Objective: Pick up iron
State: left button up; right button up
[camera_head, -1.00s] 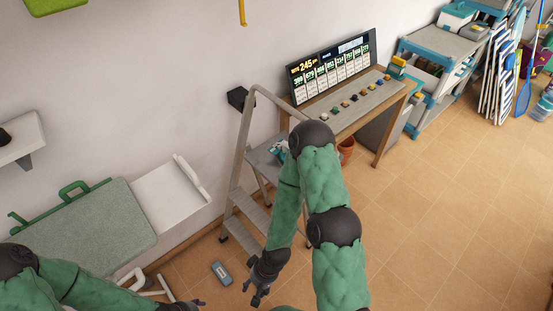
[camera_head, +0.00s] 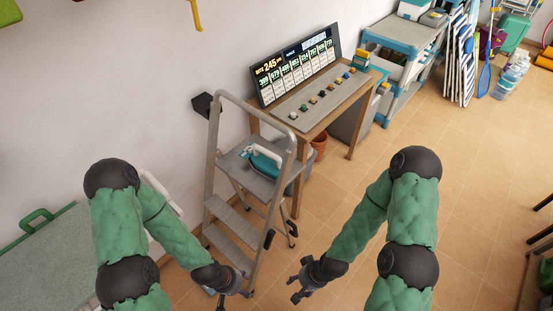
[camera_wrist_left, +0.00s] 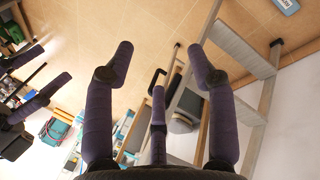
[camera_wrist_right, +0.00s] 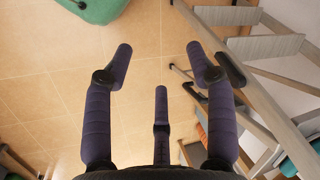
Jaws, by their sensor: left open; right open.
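The iron (camera_head: 264,156), teal with a white handle, sits on the top platform of a grey stepladder (camera_head: 232,222) against the wall. My left gripper (camera_head: 232,292) is open and empty, low in front of the ladder's lower steps. My right gripper (camera_head: 296,288) is open and empty, to the right of the ladder's foot, apart from the iron. In the left wrist view the open fingers (camera_wrist_left: 160,60) point at floor and ladder. In the right wrist view the open fingers (camera_wrist_right: 158,62) show nothing between them; a teal part, probably the iron (camera_wrist_right: 308,160), shows at the right edge.
A wooden table (camera_head: 352,108) with a display screen (camera_head: 296,64) and several small coloured items stands behind the ladder. Shelves (camera_head: 405,40) are at the back right. Tiled floor (camera_head: 470,180) is clear at right.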

aim_at(264, 161)
jog(key=k+j+u, duration=0.15)
jog(key=k+u, duration=0.3)
jog(key=k, duration=0.2)
jog(key=u, duration=2.15)
jog(key=k+l+u, duration=0.15)
jog(key=l, duration=0.35)
jog(key=k+l+u, duration=0.15)
jog(key=l, duration=0.3)
jog(key=k+l+u, duration=0.2)
jog(key=k+l, duration=0.15)
jog(key=k+l+u, duration=0.15)
jog(key=l, duration=0.35)
jog(key=k, duration=0.1)
